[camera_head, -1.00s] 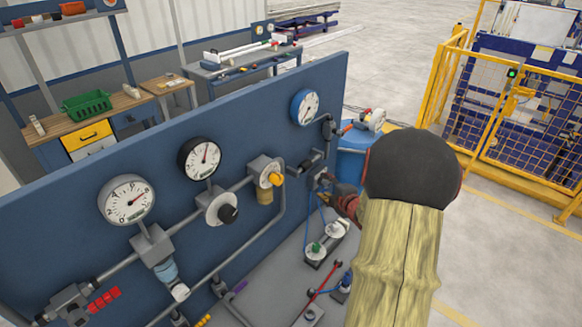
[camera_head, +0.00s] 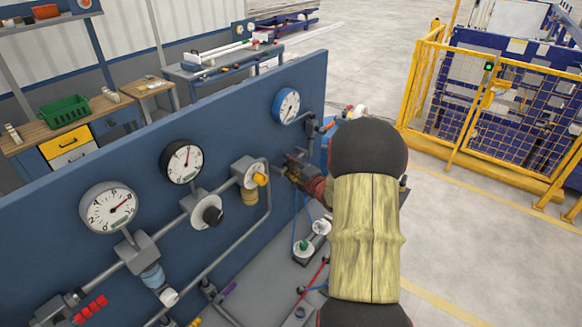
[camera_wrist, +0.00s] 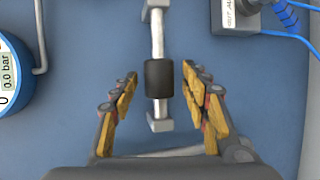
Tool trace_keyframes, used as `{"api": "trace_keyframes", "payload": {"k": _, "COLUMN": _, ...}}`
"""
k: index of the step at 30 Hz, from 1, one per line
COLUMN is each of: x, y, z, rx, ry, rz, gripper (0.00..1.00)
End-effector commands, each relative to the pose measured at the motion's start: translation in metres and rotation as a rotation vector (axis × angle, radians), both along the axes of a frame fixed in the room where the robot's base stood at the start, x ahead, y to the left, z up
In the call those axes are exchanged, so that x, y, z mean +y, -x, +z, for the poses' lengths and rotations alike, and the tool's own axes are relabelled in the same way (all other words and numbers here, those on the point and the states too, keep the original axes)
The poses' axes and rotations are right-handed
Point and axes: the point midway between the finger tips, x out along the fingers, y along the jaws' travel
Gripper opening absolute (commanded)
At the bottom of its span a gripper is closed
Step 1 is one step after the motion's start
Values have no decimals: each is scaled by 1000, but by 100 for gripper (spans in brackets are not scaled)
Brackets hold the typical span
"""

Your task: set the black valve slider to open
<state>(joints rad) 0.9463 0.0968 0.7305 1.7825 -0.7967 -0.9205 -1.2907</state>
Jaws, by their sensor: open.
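The black valve slider (camera_wrist: 159,78) is a short black sleeve on a pale metal rod (camera_wrist: 157,35) between two grey end blocks. In the wrist view it sits nearer the lower end block (camera_wrist: 160,122). My gripper (camera_wrist: 160,73) is open, with one orange-padded finger on each side of the slider and visible gaps on both sides. In the head view my gripper (camera_head: 292,165) is at the blue panel (camera_head: 110,160), below the blue-rimmed gauge (camera_head: 286,106). There my gripper and arm largely hide the slider.
The blue-rimmed gauge (camera_wrist: 12,75) reads 0.0 bar at the wrist view's left edge. A grey box (camera_wrist: 236,14) with blue hoses (camera_wrist: 288,18) is at upper right. A yellow valve knob (camera_head: 260,179) and pipes are left of my gripper. Plain panel surrounds the slider.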

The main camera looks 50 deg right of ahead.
Motion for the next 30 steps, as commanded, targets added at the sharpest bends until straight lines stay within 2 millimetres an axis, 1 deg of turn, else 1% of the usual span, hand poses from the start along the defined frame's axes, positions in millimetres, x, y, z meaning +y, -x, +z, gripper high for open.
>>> {"api": "trace_keyframes", "payload": {"k": 7, "x": 0, "y": -1, "z": 0, "rx": 0, "ry": 0, "rz": 0, "gripper": 45}}
{"api": "trace_keyframes", "payload": {"k": 30, "x": 0, "y": 0, "z": 0, "rx": 0, "ry": 0, "rz": 0, "gripper": 2}}
